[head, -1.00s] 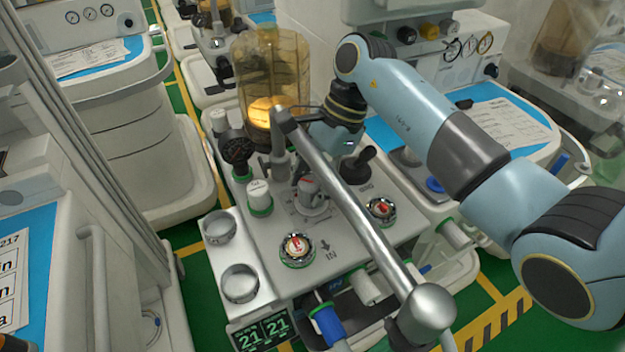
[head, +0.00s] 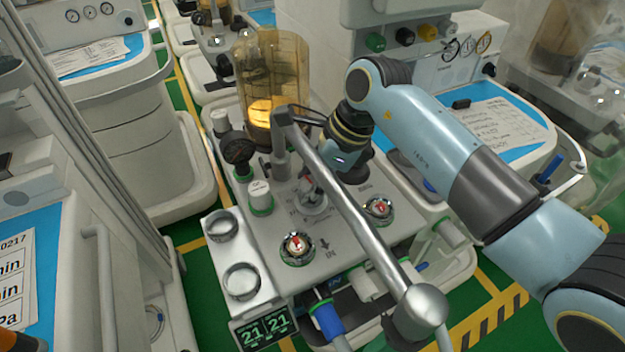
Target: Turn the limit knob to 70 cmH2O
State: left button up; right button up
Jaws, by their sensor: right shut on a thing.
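The limit knob (head: 314,197) stands on the grey top panel of the near cart, with dial marks printed around its base. My right gripper (head: 312,182) reaches down to it from the upper right and is shut on it. A slanting metal tube passes in front, so the fingers and much of the knob are hidden. I cannot read the knob's pointer or setting. My left gripper is not in view.
The metal tube (head: 350,205) crosses close over the panel. An amber canister (head: 272,75) stands behind. A green display (head: 264,331) sits at the front.

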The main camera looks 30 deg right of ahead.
dwell(0.4)
jog(key=o, duration=1.2)
jog(key=shift+r, duration=0.1)
jog(key=v, duration=1.2)
